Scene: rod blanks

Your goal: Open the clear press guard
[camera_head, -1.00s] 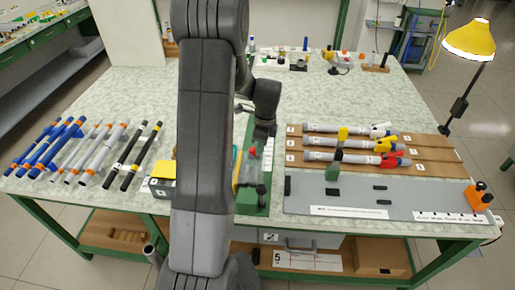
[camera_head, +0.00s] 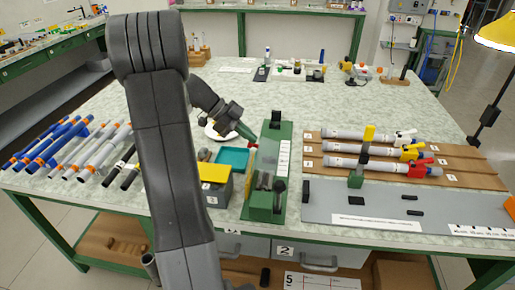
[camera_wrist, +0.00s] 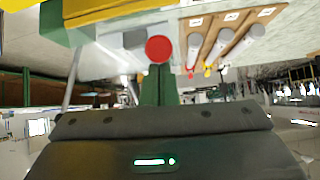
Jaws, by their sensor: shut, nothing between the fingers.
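The press (camera_head: 281,150) has a green base and dark posts and stands near the front middle of the table. The clear guard (camera_head: 247,172) is hard to make out; a thin pale edge shows on the press's left side. A red knob (camera_head: 252,146) is at its upper end. My gripper (camera_head: 248,135) has green fingers, shut and empty, coming from the upper left and ending close to the knob. In the wrist view the round red knob (camera_wrist: 158,48) is right at the fingertips (camera_wrist: 158,75); I cannot tell whether they touch.
A yellow-topped box (camera_head: 215,185) and a teal tray (camera_head: 232,158) stand left of the press. Blue, white and black rods lie farther left. On the right, white rods with coloured clamps lie on a brown rack (camera_head: 465,178) behind a grey mat (camera_head: 390,210).

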